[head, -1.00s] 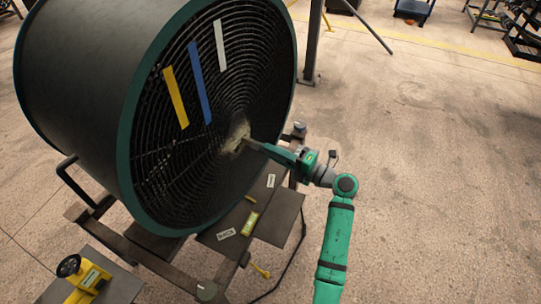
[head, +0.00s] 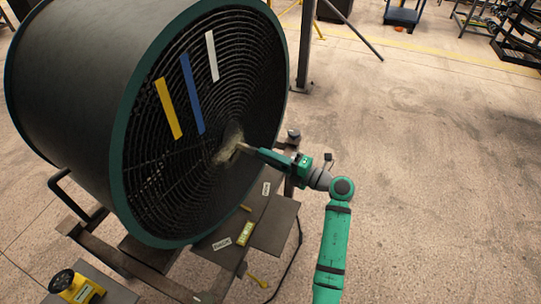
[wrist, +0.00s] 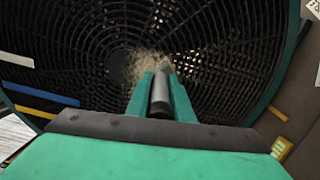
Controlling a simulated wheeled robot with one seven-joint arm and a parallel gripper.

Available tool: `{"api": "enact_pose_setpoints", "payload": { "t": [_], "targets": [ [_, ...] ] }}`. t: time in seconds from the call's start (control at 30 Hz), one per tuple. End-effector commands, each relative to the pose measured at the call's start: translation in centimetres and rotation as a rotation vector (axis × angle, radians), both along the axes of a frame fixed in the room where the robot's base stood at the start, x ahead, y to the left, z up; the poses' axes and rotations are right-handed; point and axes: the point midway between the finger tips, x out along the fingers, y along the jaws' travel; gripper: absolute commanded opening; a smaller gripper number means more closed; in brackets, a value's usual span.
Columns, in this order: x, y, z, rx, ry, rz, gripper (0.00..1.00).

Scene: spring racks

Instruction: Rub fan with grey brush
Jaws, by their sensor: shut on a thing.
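The fan (head: 75,100) is a large dark drum with a green rim and a black round grille. Yellow, blue and white strips lie on the grille's upper part, and a pale dusty patch (head: 226,150) is at its centre. My gripper (head: 262,153) is in front of the grille, shut on the grey brush (wrist: 160,92), a grey rod-like piece between the fingers. The brush points at the dusty patch and its tip appears at or very near it. I cannot tell whether it touches. The bristles are not clearly visible.
A dark shelf (head: 275,230) below the grille holds a yellow-green block (head: 245,234) and white labels. A yellow device (head: 76,287) stands at the lower left. A dark post (head: 306,45) stands behind the fan. The floor at the right is open.

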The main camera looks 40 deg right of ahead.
Motion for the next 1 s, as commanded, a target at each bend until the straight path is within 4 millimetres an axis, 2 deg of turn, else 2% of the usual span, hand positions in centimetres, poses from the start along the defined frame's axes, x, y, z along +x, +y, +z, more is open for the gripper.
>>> {"api": "enact_pose_setpoints", "payload": {
  "t": [0.1,0.47,0.8,1.0],
  "targets": [
    [-0.2,1.0,0.0,0.0,-0.001,0.001,0.0],
    [-0.5,2.4,0.0,0.001,0.0,0.003,0.0],
    [-1.3,4.8,0.0,0.001,0.0,0.003,0.0],
    [-1.5,5.3,0.0,0.001,-0.001,0.001,0.0]
  ]
}}
